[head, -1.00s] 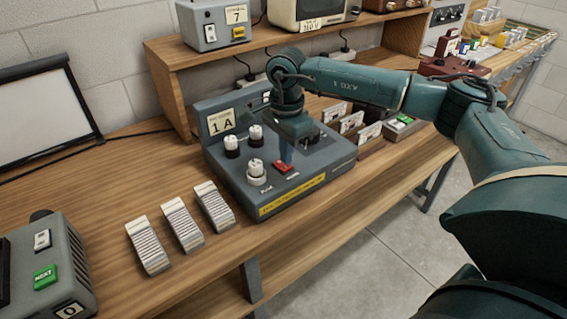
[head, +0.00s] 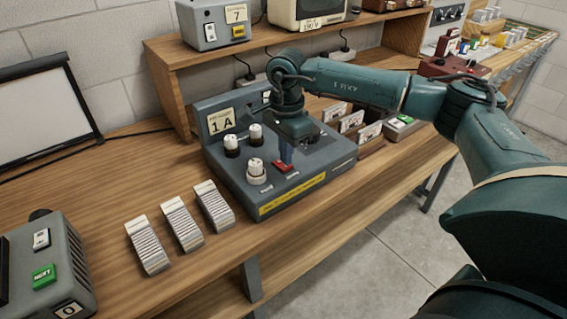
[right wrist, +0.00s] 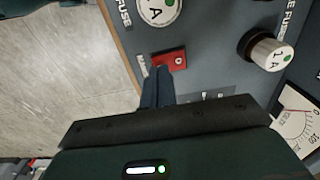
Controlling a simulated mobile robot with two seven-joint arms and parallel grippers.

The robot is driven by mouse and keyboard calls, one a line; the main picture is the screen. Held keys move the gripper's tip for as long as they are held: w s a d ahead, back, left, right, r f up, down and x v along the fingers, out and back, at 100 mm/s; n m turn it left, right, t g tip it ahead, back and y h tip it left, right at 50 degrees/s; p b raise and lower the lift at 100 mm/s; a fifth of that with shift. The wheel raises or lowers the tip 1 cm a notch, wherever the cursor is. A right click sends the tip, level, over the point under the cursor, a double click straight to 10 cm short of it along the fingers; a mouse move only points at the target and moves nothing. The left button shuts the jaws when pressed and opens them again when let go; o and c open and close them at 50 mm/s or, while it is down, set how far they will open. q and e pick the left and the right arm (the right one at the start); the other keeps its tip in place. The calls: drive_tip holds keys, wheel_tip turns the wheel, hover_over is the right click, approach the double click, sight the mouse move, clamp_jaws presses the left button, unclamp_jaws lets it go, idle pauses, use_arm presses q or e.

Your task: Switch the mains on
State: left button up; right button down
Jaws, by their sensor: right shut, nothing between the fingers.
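The grey sloped unit (head: 222,178) with a "1 A" card stands on the wooden bench. Its red mains switch (head: 283,167) is low on the panel, near the front edge. It also shows in the right wrist view (right wrist: 172,60), with a label partly hidden beside it. My right gripper (head: 286,154) is shut and empty, pointing down at the panel. Its blue fingertips (right wrist: 158,72) are right at the switch's edge; I cannot tell whether they touch it. Which way the switch is set is unclear. My left gripper is out of view.
Several white-capped fuse knobs (head: 256,171) stand close to the switch, and a meter (right wrist: 298,120) is on the panel. Three ribbed white blocks (head: 181,222) lie left of the unit. A grey box with a green NEXT button (head: 44,277) stands front left. A shelf (head: 170,58) rises behind.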

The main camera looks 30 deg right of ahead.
drive_tip(key=shift+f+b, duration=0.5)
drive_tip(key=shift+f, duration=0.25)
drive_tip(key=shift+r, duration=0.2)
drive_tip(key=shift+r+p, duration=2.35)
drive_tip(key=shift+r, duration=1.05)
